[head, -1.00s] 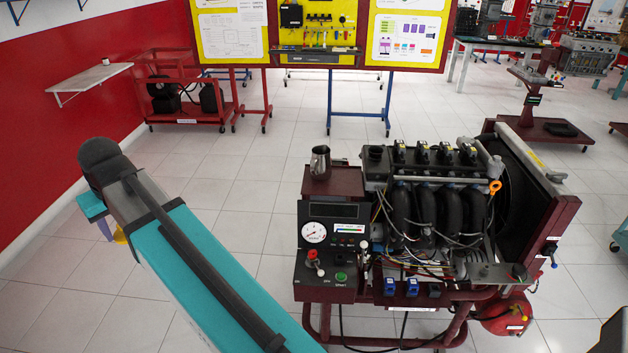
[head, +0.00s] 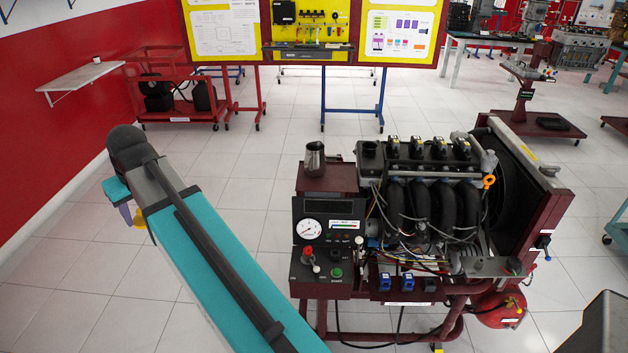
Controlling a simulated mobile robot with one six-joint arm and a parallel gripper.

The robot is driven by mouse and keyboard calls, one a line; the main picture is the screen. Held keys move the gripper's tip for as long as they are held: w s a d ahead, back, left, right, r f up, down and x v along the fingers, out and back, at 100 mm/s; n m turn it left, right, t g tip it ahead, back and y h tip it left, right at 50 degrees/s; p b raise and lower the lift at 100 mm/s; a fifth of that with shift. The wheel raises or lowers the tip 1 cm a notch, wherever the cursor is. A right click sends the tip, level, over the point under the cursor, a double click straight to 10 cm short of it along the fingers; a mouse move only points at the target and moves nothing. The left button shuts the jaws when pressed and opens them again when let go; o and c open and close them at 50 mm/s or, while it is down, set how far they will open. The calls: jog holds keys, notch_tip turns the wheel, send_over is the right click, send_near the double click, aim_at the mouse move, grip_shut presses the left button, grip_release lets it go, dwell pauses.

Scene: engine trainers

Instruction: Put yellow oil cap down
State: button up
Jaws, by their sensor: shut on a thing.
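My arm reaches out to the left, over the open floor. My gripper (head: 126,213) shows only in part beyond the arm's far end, low and to its left; its fingertips are mostly hidden by the arm. A small yellow piece (head: 138,222), which looks like the yellow oil cap, peeks out at the gripper, shut in it and partly hidden behind the arm. The engine trainer (head: 430,200) stands to the right, well apart from the gripper. A dark open-looking neck (head: 369,150) sits at the left of the engine's top.
A metal jug (head: 314,158) stands on the trainer's dark red platform (head: 328,182). A white wall shelf (head: 82,75) with a small item is at the far left. A red cart (head: 175,100) and yellow display board (head: 310,35) stand behind. Tiled floor between is clear.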

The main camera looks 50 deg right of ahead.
jog(key=s+d+f, duration=0.1)
jog(key=s+d, duration=0.2)
jog(key=d, duration=0.8)
jog(key=s+d+f+b, duration=0.15)
jog(key=s+d, duration=0.25)
jog(key=d, duration=0.6)
jog(key=s+d+f, duration=0.2)
jog(key=s+d, duration=0.1)
jog(key=d, duration=0.8)
jog(key=s+d+f+m, duration=0.1)
jog(key=s+d+f, duration=0.2)
jog(key=s+d, duration=1.9)
jog(key=shift+s+f+m+h+b, duration=0.15)
jog(key=shift+s+m+h+b, duration=0.2)
jog(key=shift+s, duration=0.55)
jog(key=w+d+p, duration=0.1)
jog(key=w+d, duration=0.2)
jog(key=w, duration=0.1)
jog(key=w+d+f+p, duration=0.1)
jog(key=w+d, duration=0.1)
jog(key=w, duration=0.3)
jog(key=w+d+p, duration=0.2)
jog(key=w+d, duration=0.1)
jog(key=w, duration=0.1)
jog(key=shift+w+d+f, duration=0.25)
jog(key=shift+d, duration=0.05)
jog(key=shift+f, duration=0.15)
